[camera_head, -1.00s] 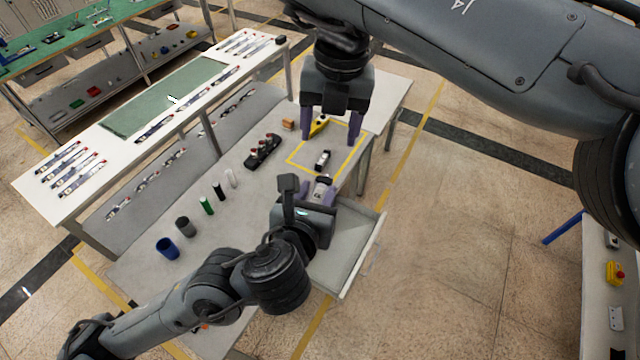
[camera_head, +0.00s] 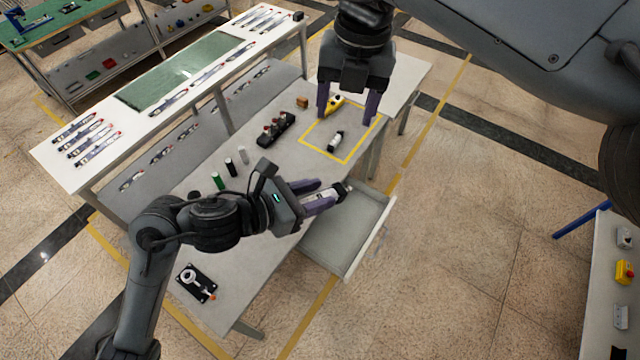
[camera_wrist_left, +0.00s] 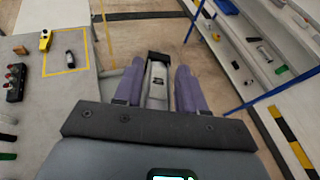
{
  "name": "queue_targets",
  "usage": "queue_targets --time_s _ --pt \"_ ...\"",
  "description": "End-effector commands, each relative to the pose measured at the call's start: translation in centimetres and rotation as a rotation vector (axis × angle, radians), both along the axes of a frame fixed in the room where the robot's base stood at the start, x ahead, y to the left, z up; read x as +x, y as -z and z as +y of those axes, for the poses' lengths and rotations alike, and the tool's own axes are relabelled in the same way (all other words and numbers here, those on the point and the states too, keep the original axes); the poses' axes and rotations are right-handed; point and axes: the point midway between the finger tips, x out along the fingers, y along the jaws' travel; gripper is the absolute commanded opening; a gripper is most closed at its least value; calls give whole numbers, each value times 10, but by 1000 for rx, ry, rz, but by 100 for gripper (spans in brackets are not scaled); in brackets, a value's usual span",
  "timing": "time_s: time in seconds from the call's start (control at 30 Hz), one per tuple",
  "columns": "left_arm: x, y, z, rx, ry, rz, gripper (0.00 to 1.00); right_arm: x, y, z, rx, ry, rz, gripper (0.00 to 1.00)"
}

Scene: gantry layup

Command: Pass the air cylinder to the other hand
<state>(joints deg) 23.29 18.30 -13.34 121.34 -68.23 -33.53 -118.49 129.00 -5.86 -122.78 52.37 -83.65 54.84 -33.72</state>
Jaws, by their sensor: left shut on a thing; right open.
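The air cylinder (camera_wrist_left: 157,82), a silver-white body with a dark end block, lies lengthwise between the purple fingers of my left gripper (camera_wrist_left: 158,85). In the head view my left gripper (camera_head: 328,192) is shut on the cylinder (camera_head: 320,204) and points right, above the table edge by the open drawer. The cylinder's near end is hidden in the gripper. My right gripper (camera_head: 348,108) hangs fingers down, open and empty, over the yellow-outlined square, clearly apart from the left gripper.
A small white-and-black part (camera_head: 336,141) lies inside the yellow outline. A yellow item (camera_head: 335,103) and a dark block with red knobs (camera_head: 276,129) are nearby. An open grey drawer (camera_head: 340,245) juts out at the table's right. Several small cylinders stand on the table.

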Motion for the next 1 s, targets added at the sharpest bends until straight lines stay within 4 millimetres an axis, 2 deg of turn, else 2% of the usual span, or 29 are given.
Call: queue_targets --time_s 0.5,0.77,0.87,1.0 --pt "-9 33 18 -1 470 -2 0 0 0 0 0 0 0 66" --pt "-12 41 21 -2 573 -3 0 0 0 0 0 -22 -3 66" --pt "-12 41 21 -3 583 -4 0 2 0 -1 -8 -78 -15 66" --pt "-12 41 21 -3 585 -3 0 8 3 -6 -54 -252 -66 66"
